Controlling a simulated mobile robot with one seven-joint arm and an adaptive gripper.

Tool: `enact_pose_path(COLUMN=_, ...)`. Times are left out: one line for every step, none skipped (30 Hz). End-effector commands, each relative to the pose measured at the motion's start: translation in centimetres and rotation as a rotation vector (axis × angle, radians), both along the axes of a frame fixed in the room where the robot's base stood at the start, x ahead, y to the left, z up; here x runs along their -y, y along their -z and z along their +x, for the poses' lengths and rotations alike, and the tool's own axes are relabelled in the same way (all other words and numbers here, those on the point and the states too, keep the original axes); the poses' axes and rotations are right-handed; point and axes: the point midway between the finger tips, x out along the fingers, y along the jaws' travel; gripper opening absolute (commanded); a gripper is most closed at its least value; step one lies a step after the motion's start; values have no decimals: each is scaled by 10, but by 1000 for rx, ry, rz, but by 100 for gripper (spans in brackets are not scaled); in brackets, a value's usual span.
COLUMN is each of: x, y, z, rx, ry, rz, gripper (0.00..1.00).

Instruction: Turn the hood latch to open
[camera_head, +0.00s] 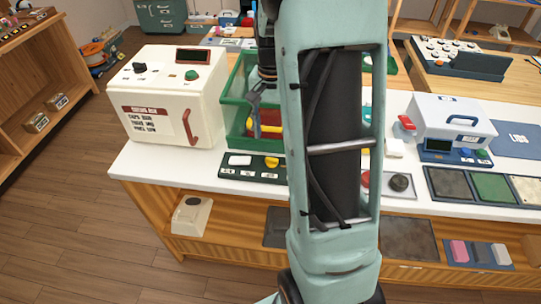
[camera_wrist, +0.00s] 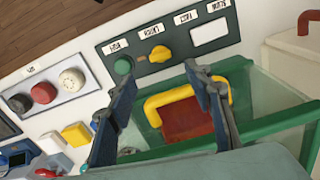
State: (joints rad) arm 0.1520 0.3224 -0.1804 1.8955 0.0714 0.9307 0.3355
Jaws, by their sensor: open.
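A yellow knob (camera_wrist: 160,53) sits on a dark green control panel (camera_wrist: 178,68) under a white label that looks like "LATCH". A round green button and a white plate flank it. The knob also shows in the head view (camera_head: 271,161), on the panel at the counter's front. Behind the panel is the green-framed hood (camera_head: 236,122) with clear sides and a yellow handle (camera_wrist: 185,93); its lid looks down. My gripper (camera_wrist: 160,76) is open and empty above the hood, tips pointing toward the panel. The knob lies just beyond and between the fingertips in the wrist view, apparently untouched.
A white machine (camera_head: 170,98) with a red handle stands left of the hood. A plate with round knobs (camera_wrist: 44,90) lies to the other side. A white-blue box (camera_head: 450,118) and color swatches stand right. My arm hides the counter's middle in the head view.

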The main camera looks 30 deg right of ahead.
Motion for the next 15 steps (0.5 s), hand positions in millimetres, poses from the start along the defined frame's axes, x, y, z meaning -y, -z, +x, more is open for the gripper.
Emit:
enact_pose_path(x=0, y=11, z=-2, rx=-5, ry=1, rz=2, gripper=46)
enact_pose_path(x=0, y=18, z=-2, rx=-5, ry=1, rz=2, gripper=46)
enact_pose_path(x=0, y=26, z=-1, rx=-5, ry=1, rz=2, gripper=46)
enact_pose_path(x=0, y=32, z=-1, rx=-5, ry=1, rz=2, gripper=46)
enact_pose_path(x=0, y=39, z=-2, rx=-5, ry=1, rz=2, gripper=46)
enact_pose_path(x=0, y=47, z=-2, rx=-6, ry=0, rz=1, gripper=46)
enact_pose_path(x=0, y=53, z=-1, rx=-4, ry=0, rz=1, gripper=46)
enact_pose_path(x=0, y=58, z=-1, rx=-5, ry=0, rz=0, gripper=46)
enact_pose_path(x=0, y=65, z=-1, rx=-4, ry=-1, rz=0, gripper=46)
enact_pose_path(x=0, y=70, z=-1, rx=-4, ry=-1, rz=0, gripper=46)
enact_pose_path(x=0, y=74, z=-1, rx=-4, ry=-1, rz=0, gripper=46)
enact_pose_path(x=0, y=79, z=-1, rx=-2, ry=-1, rz=1, gripper=46)
enact_pose_path(x=0, y=83, z=-1, rx=-3, ry=-1, rz=1, gripper=46)
enact_pose_path(x=0, y=86, z=-1, rx=-2, ry=-1, rz=1, gripper=46)
enact_pose_path(x=0, y=89, z=-1, rx=-1, ry=-1, rz=0, gripper=46)
